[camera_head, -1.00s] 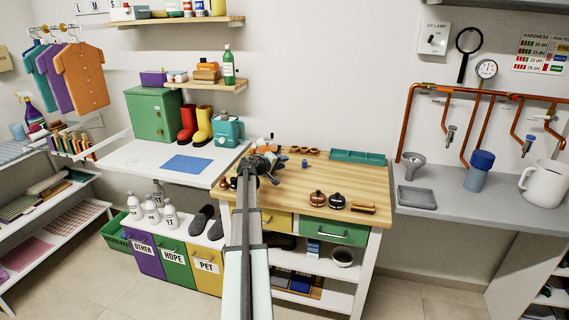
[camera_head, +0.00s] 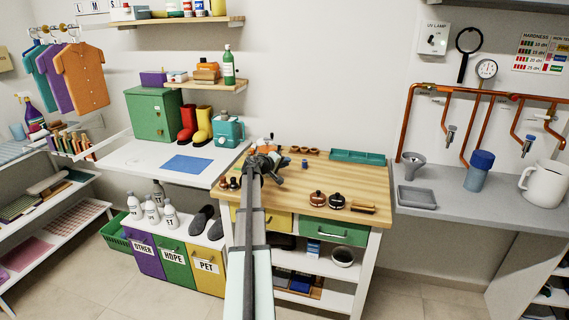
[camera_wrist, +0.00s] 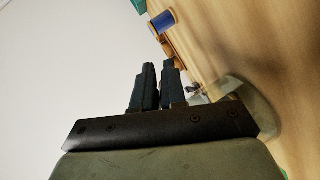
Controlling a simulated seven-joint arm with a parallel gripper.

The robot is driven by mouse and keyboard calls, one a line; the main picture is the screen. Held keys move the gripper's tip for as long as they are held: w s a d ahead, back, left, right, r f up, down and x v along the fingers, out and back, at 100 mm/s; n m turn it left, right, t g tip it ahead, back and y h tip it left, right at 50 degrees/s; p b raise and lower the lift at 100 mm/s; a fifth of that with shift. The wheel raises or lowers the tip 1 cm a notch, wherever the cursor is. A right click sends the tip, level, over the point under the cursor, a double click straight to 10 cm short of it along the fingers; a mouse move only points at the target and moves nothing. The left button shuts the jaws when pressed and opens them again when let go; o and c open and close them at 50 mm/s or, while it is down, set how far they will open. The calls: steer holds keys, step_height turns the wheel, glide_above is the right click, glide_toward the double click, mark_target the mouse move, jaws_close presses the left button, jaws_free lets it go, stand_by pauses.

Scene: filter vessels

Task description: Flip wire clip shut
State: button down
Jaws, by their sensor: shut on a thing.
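My gripper (camera_head: 270,163) is over the back left part of the wooden bench. In the wrist view its two dark fingers (camera_wrist: 158,84) are close together, with only a narrow gap. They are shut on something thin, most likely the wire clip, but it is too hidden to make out. A small grey metallic piece (camera_wrist: 193,89) shows just right of the fingers. A pale, see-through rounded thing (camera_wrist: 262,112) shows partly behind the gripper body at the right. No vessel or clip can be told clearly in the head view, where my arm and gripper cover that spot.
The wooden bench (camera_head: 350,178) bears two dark round pots (camera_head: 327,199), a brush (camera_head: 363,207), a small blue cylinder (camera_head: 304,163) and a teal tray (camera_head: 357,157). Small brown pieces (camera_head: 229,184) stand at its left edge. The bench middle is clear.

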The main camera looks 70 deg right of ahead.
steer(key=shift+w+f+m+t, duration=0.45)
steer(key=shift+m+t, duration=0.35)
steer(key=shift+m, duration=0.2)
steer(key=c, duration=1.3)
jaws_free()
steer(key=shift+r, duration=0.1)
steer(key=v, duration=1.3)
steer(key=shift+w+a+r, duration=0.2)
steer(key=shift+a+r, duration=0.05)
steer(key=shift+r, duration=0.05)
